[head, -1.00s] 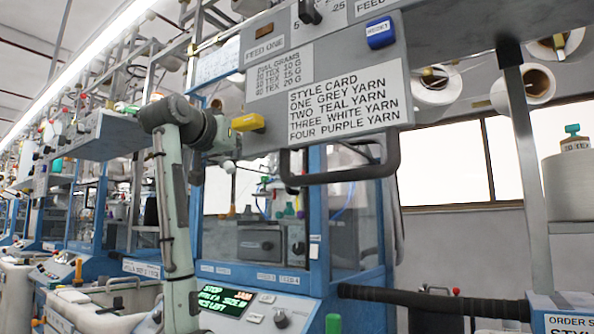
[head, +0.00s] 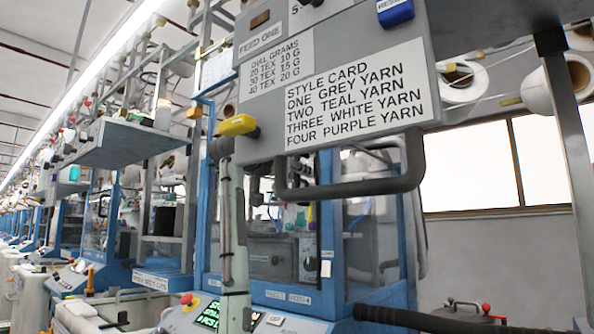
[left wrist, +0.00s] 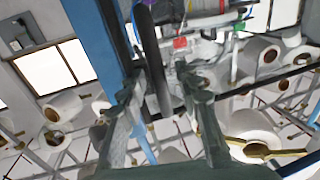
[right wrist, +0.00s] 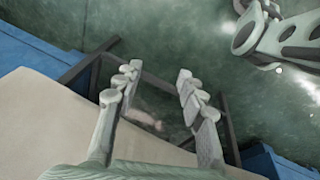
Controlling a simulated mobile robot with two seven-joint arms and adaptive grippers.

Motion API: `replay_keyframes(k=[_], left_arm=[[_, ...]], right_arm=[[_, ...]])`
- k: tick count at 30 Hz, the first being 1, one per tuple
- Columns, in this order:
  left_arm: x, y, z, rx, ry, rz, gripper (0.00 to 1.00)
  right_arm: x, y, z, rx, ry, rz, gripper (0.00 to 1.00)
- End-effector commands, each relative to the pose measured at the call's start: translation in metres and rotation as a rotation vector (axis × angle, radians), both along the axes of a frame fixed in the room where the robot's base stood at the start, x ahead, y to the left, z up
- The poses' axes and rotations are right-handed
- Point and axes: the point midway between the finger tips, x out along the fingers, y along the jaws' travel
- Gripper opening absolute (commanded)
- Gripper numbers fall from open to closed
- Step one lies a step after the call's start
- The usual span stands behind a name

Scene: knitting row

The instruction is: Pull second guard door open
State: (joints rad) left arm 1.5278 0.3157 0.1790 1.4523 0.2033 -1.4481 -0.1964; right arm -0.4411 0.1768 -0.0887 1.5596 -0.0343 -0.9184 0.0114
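A blue-framed guard door with clear panels (head: 268,235) stands on the machine in front of me, below the grey style-card panel, and looks shut. My left arm rises in front of it in the head view; its gripper is mostly hidden near the style-card panel. In the left wrist view my left gripper (left wrist: 160,78) is open, with a dark curved bar (left wrist: 150,50) standing between its fingers. The bar looks like a handle; I cannot tell whether the fingers touch it. My right gripper (right wrist: 158,72) is open and empty above the green floor.
The grey style-card panel (head: 262,120) with a black handle (head: 350,187) hangs close at upper middle. A yellow knob (head: 238,125) juts from its left edge. A control console (head: 205,314) lies below the door. More blue-framed machines (head: 105,235) recede left. Yarn cones (head: 462,80) hang at right.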

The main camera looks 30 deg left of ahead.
Motion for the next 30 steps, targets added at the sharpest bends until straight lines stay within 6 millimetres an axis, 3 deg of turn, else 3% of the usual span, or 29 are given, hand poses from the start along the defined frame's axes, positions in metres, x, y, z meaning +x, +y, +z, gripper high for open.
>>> replay_keyframes(k=[10,18,30], left_arm=[[0.0046,0.0003,-0.0004,0.000,-0.001,0.000,0.33],[0.0045,0.0003,-0.0003,0.000,0.000,0.000,0.01],[0.0042,0.0005,-0.0002,0.000,-0.001,0.000,0.00]], right_arm=[[-0.0021,-0.0010,-0.0043,-0.002,0.002,0.004,0.40],[-0.0019,-0.0010,-0.0042,-0.002,0.002,0.004,0.40],[-0.0018,-0.0009,-0.0042,-0.002,0.002,0.004,0.40]])
